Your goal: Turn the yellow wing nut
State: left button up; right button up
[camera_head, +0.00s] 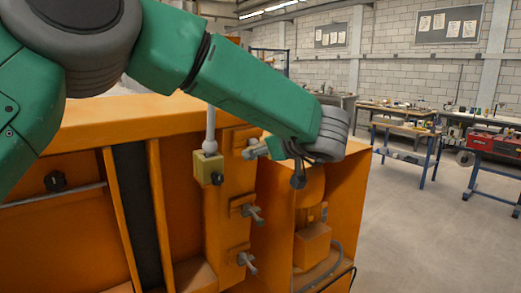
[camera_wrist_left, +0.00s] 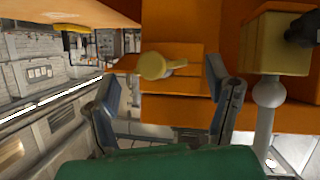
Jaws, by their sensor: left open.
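The yellow wing nut (camera_wrist_left: 160,66) shows in the left wrist view on an orange block, with a rounded hub and a wing pointing right. My left gripper (camera_wrist_left: 163,82) is open, with its dark fingers apart on either side of the nut in that view. Nothing shows held between them. I cannot tell how deep the nut lies between the tips. In the head view, my left gripper (camera_head: 280,165) is at the machine's upper right, by the topmost wing nut (camera_head: 252,147), which looks greyish and is partly hidden. My right gripper is not in view.
Two more wing nuts (camera_head: 252,212) (camera_head: 247,262) sit below on the orange machine (camera_head: 85,125). A yellow box (camera_head: 207,168) with a grey conduit stands left of them. A motor-like orange housing (camera_head: 312,243) is at right. Open floor and workbenches (camera_head: 405,135) lie beyond.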

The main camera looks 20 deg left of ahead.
pick_arm(q)
jog(key=v, duration=0.8)
jog(key=shift+d, duration=0.3)
